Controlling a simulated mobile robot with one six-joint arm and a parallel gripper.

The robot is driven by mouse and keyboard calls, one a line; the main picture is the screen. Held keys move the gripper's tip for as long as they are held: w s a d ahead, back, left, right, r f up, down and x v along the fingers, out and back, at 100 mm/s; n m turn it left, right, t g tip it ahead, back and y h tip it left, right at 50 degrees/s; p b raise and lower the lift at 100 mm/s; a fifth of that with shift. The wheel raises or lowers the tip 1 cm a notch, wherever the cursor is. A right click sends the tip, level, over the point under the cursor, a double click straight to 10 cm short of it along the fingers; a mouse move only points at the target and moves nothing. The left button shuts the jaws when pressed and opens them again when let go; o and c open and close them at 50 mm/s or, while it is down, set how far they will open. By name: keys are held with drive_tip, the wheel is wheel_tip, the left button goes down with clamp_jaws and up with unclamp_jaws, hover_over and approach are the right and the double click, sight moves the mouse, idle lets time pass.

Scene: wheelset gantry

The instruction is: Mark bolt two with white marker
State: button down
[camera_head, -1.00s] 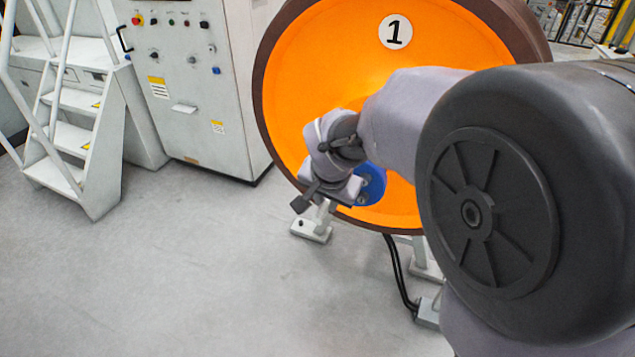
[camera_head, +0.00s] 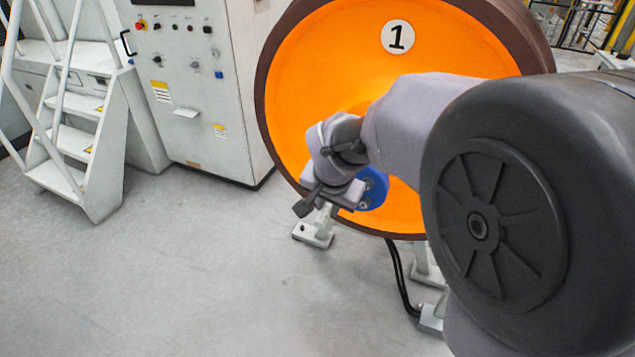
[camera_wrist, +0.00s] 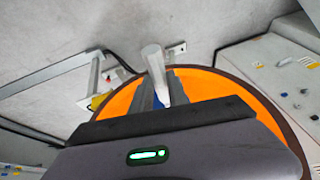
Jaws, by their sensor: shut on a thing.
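The orange wheel (camera_head: 330,75) with a dark rim and a round "1" label (camera_head: 398,37) stands ahead of me. A blue hub (camera_head: 376,185) with grey bolts shows low on its face, partly hidden behind my wrist. I cannot tell which bolt is number two. My gripper (camera_head: 312,202) is just left of the hub, in front of the wheel's lower part. In the wrist view my gripper (camera_wrist: 161,88) is shut on a white marker (camera_wrist: 153,60), which sticks out past the fingers. The orange wheel (camera_wrist: 205,84) lies behind it there. The marker's contact with any bolt is not visible.
A white control cabinet (camera_head: 190,90) stands left of the wheel, with white steps (camera_head: 75,145) farther left. The grey floor (camera_head: 200,280) in front is clear.

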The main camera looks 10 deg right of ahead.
drive_tip(key=shift+w+d, duration=0.5)
drive_tip(key=shift+w, duration=0.15)
idle(0.3)
drive_tip(key=shift+a, duration=0.15)
drive_tip(key=shift+w+a+r, duration=0.1)
drive_tip(key=shift+w+a, duration=0.05)
drive_tip(key=shift+a, duration=0.05)
drive_tip(key=shift+w+a, duration=0.25)
drive_tip(key=shift+r, duration=0.1)
drive_tip(key=shift+s+d, duration=0.1)
drive_tip(key=shift+s+d+b, duration=0.15)
drive_tip(key=shift+d+b, duration=0.1)
drive_tip(key=shift+b, duration=0.1)
drive_tip(key=shift+d, duration=0.1)
